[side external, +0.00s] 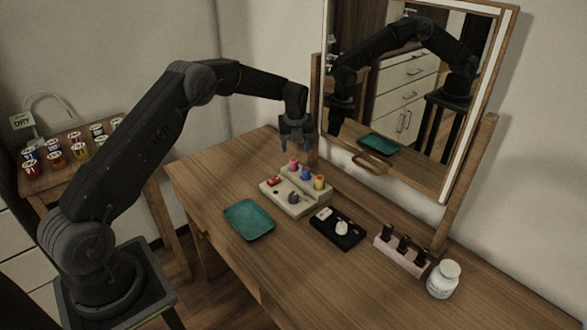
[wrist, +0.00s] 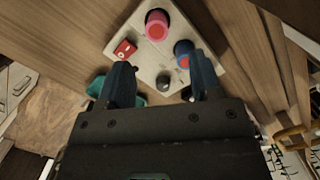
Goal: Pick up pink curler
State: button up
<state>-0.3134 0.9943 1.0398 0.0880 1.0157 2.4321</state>
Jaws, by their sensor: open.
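The pink curler (side external: 293,164) stands upright at the back left of a pale holder block (side external: 281,199) on the wooden table. In the wrist view the pink curler (wrist: 157,25) shows from above, beyond my fingertips and between their lines. My gripper (side external: 295,146) is open and empty, a little above the pink curler in the side view. In the wrist view my gripper's two fingers (wrist: 160,80) stand apart with nothing between them. A blue curler (side external: 305,173) and a yellow curler (side external: 319,182) stand beside the pink one on the block.
The block also carries a red item (side external: 273,181) and a dark knob (side external: 293,198). A teal tray (side external: 248,220), a black tray (side external: 337,230), a pink bottle rack (side external: 402,254) and a white jar (side external: 443,279) stand nearby. A framed mirror (side external: 405,100) rises close behind.

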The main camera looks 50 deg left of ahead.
aim_at(293, 160)
jog(key=f, duration=0.2)
jog(key=a+f, duration=0.1)
jog(key=f, duration=0.4)
jog(key=shift+w+a+f, duration=0.1)
jog(key=shift+w+a, duration=0.15)
jog(key=shift+w, duration=0.05)
jog(key=c, duration=1)
